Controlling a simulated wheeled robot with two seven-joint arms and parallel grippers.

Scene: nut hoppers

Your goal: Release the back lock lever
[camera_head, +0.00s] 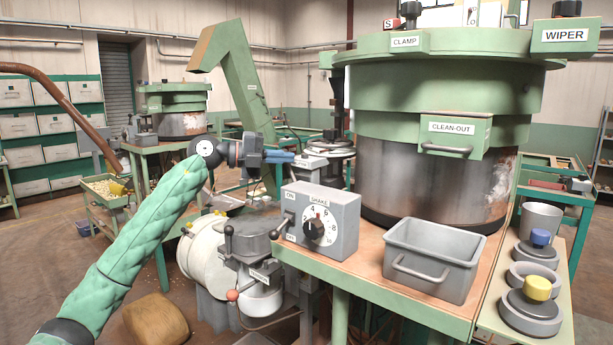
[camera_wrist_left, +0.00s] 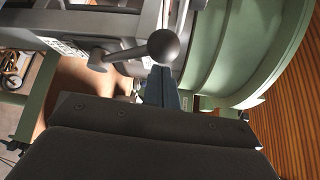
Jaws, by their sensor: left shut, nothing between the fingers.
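My left gripper (camera_head: 281,157) is shut and empty, its blue fingers together, in front of the grey fitting with a handwheel (camera_head: 330,149) beside the big green hopper. In the left wrist view, my shut fingertips (camera_wrist_left: 162,88) are close to a lever with a dark ball knob (camera_wrist_left: 163,46). The knob overlaps the fingertips in the picture; I cannot tell whether they touch. My right gripper is not in view.
The green hopper (camera_head: 440,85) stands on a bench with the shake control box (camera_head: 320,220) and a grey bin (camera_head: 432,262). A machine with ball-ended handles (camera_head: 240,262) stands below left of the box. A green chute (camera_head: 233,80) rises behind my arm.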

